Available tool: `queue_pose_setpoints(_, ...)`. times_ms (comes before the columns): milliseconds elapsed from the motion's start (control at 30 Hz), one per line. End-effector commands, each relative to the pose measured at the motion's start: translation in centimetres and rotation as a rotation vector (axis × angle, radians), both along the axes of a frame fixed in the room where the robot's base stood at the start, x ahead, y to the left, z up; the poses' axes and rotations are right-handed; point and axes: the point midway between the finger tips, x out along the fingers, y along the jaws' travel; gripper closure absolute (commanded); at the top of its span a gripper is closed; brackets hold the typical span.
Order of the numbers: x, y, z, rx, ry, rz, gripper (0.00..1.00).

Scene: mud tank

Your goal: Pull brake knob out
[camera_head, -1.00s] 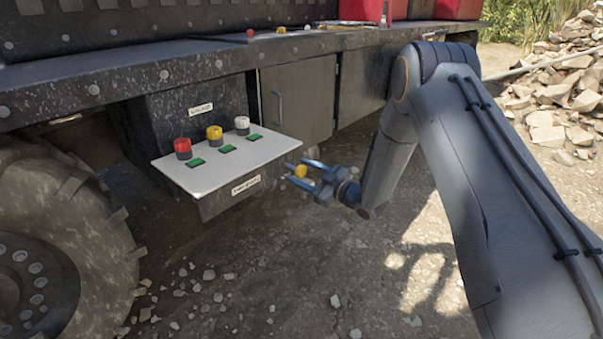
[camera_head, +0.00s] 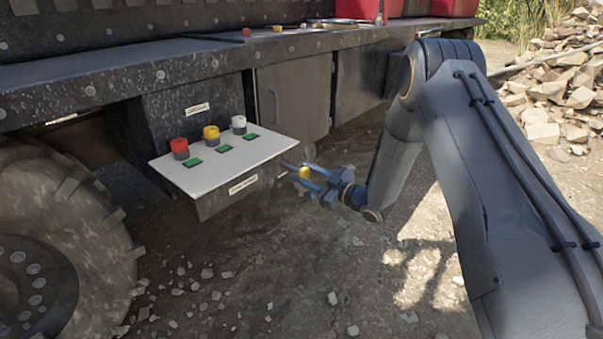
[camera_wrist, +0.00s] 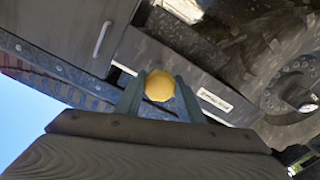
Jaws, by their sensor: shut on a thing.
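A small round yellow knob (camera_head: 305,172) sits between the blue fingers of my gripper (camera_head: 298,174), to the right of the white-topped control panel (camera_head: 176,167). My gripper is shut on this knob. In the wrist view the yellow knob (camera_wrist: 159,86) shows centred between the two fingertips, with the dark panel front and its white label (camera_wrist: 214,99) behind. Whether a stem still links the knob to the panel is hidden in both views.
A red knob (camera_head: 179,148), a yellow knob (camera_head: 211,135) and a white knob (camera_head: 238,124) stand on the panel top, with green tags beside them. A large wheel (camera_head: 60,240) is at the left. A cabinet door (camera_head: 295,105) is behind. The ground in front is open.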

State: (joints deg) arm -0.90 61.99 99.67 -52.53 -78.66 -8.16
Motion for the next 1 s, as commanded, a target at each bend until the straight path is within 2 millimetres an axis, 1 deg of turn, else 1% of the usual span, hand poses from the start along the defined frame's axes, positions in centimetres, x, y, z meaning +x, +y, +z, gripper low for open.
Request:
queue_pose_setpoints(67, -0.2, -0.2, -0.2, 0.000, 0.004, 0.000, 1.00)
queue_pose_setpoints(100, -0.2, -0.3, -0.2, 0.001, 0.004, -0.001, 0.60)
queue_pose_setpoints(200, -0.2, -0.2, -0.2, 0.001, 0.004, -0.001, 0.47)
queue_pose_setpoints(467, -0.2, 0.0, -0.1, 0.000, 0.004, 0.002, 0.47)
queue_pose_setpoints(567, -0.5, -0.4, -0.1, 0.001, 0.003, 0.001, 0.47)
queue_pose_setpoints(667, -1.1, -1.5, -0.1, 0.001, 0.004, -0.002, 0.47)
queue_pose_setpoints(900, -3.6, -4.6, -0.1, 0.001, 0.004, -0.003, 0.47)
queue_pose_setpoints(1000, -4.3, -5.5, -0.2, 0.000, 0.004, -0.001, 0.47)
